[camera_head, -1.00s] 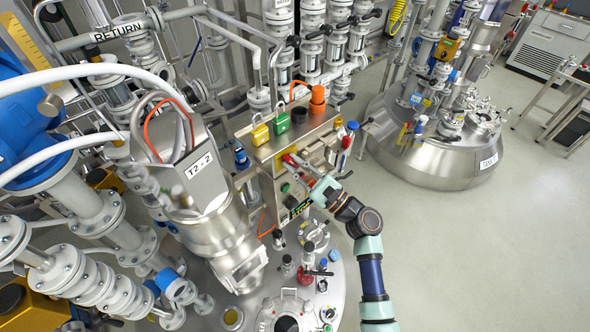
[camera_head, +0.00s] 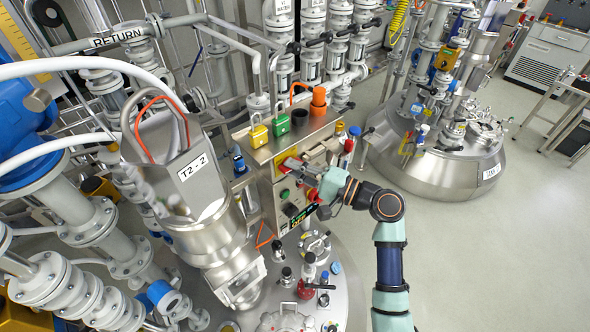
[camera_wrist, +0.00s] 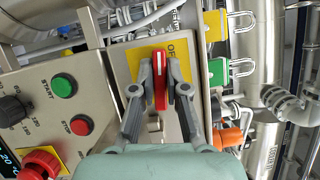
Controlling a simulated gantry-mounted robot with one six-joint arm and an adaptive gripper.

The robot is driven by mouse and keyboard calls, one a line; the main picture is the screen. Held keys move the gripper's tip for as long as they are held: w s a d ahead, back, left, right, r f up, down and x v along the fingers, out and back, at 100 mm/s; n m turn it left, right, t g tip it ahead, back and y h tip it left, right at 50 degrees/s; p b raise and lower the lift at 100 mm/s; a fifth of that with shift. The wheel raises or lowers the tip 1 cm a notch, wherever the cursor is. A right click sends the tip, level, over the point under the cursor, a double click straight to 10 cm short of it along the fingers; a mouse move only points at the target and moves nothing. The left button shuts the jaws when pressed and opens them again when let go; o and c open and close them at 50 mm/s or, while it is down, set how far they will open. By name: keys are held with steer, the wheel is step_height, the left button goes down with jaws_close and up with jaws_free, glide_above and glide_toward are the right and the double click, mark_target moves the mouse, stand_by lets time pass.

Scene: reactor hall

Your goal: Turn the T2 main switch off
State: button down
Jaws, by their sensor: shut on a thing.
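The T2 main switch has a red handle (camera_wrist: 159,80) with a white mark, on a yellow plate (camera_wrist: 138,62) with partly hidden "OFF" lettering. In the wrist view, my gripper (camera_wrist: 160,72) has one finger on each side of the handle, shut on it. The handle runs up and down in that picture. In the head view, my gripper (camera_head: 308,172) is at the front of the steel control box (camera_head: 263,158) and hides most of the switch.
A green START button (camera_wrist: 62,86), a red STOP button (camera_wrist: 80,125), a black knob (camera_wrist: 14,108) and a red emergency button (camera_wrist: 40,163) sit beside the switch. A yellow padlock (camera_head: 258,132) and a green padlock (camera_head: 282,121) are on top of the box.

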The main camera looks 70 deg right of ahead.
steer(key=shift+n+g, duration=0.3)
steer(key=shift+n, duration=0.5)
steer(key=c, duration=1.2)
jaws_free()
steer(key=s, duration=1.2)
steer(key=shift+a, duration=0.35)
